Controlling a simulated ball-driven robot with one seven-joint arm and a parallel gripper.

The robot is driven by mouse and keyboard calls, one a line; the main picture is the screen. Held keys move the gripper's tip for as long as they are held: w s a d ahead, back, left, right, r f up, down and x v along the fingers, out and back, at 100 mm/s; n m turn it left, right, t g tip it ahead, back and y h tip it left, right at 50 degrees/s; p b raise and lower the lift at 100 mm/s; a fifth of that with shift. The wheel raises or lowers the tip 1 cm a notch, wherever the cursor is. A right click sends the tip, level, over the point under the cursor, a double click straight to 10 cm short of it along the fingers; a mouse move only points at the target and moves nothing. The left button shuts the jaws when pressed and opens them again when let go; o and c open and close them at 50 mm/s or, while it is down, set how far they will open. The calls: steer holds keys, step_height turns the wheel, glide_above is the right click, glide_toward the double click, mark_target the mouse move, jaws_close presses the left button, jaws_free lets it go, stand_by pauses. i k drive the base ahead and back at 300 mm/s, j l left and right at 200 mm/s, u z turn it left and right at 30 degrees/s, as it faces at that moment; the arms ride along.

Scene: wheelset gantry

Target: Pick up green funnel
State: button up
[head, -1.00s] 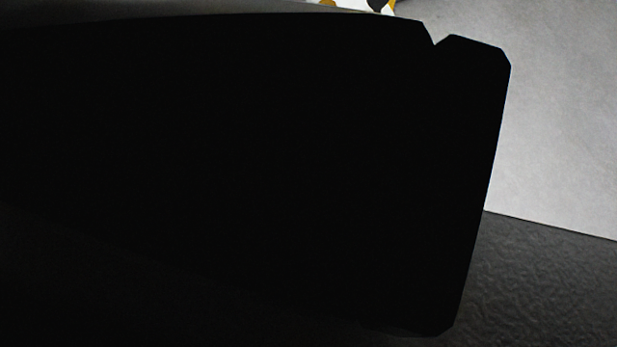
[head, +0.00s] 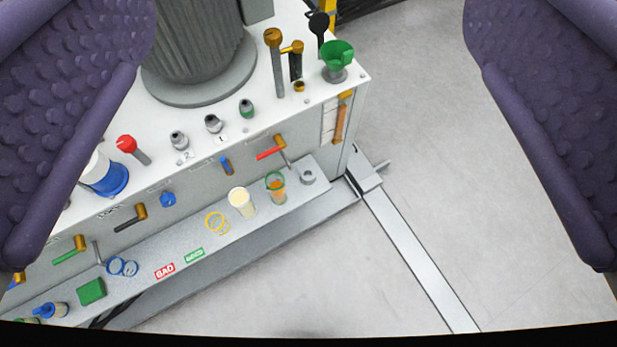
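The green funnel (head: 338,56) stands at the far right corner of the white cabinet top in the head view. It sits on a grey holder, and its wide mouth faces up. My gripper (head: 312,130) shows as two purple padded fingers, one at the left edge and one at the right edge of the view. The fingers are wide apart with nothing between them. The funnel lies beyond them, in the upper middle of the gap, and they do not touch it.
A grey motor-like cylinder (head: 200,50) stands on the cabinet top (head: 190,120). Brass-topped tools (head: 276,62) and a black ladle-like item (head: 319,30) stand close left of the funnel. A lower shelf (head: 145,285) holds cups and rings. The floor (head: 430,120) to the right is clear.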

mark_target(337, 54)
steer(key=i+l+u, duration=0.15)
steer(key=i+l, duration=0.15)
steer(key=i+l+u, duration=0.35)
steer(key=i+l, duration=0.35)
steer(key=i+l+u, duration=0.15)
steer(key=l, duration=0.25)
steer(key=i+l+u, duration=0.2)
steer(key=i+l, duration=0.15)
steer(key=i+l+u, duration=0.15)
steer(key=l, duration=0.45)
steer(key=i, duration=0.1)
